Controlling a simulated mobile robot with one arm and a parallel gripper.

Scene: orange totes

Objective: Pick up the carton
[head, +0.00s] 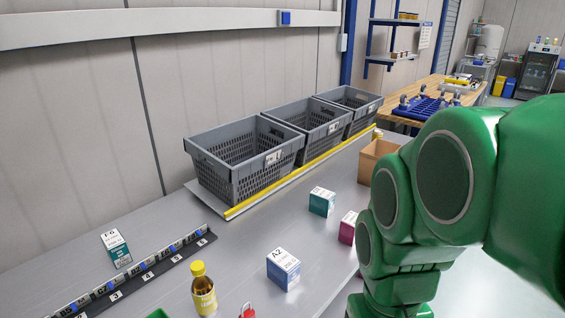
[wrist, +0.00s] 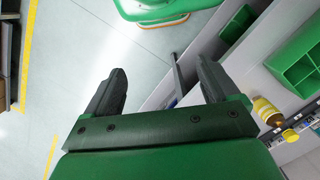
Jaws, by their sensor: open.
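Several cartons stand on the grey table in the head view. A white and blue carton marked A2 (head: 283,269) is near the front, a teal and white carton (head: 321,201) is farther back, and a magenta carton (head: 348,227) is partly hidden by my arm. A white and teal carton (head: 115,248) stands at the left. I cannot tell which one the task names. My gripper (wrist: 161,72) is open and empty in the wrist view, beyond the table's edge and mostly over the floor. No carton is between its fingers.
Grey crates (head: 245,160) line the table's back behind a yellow strip. A yellow-capped bottle (head: 203,291) stands in front of a numbered black rail (head: 130,279). An open brown box (head: 376,161) is beside my arm. The wrist view shows a green divided bin (wrist: 298,62).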

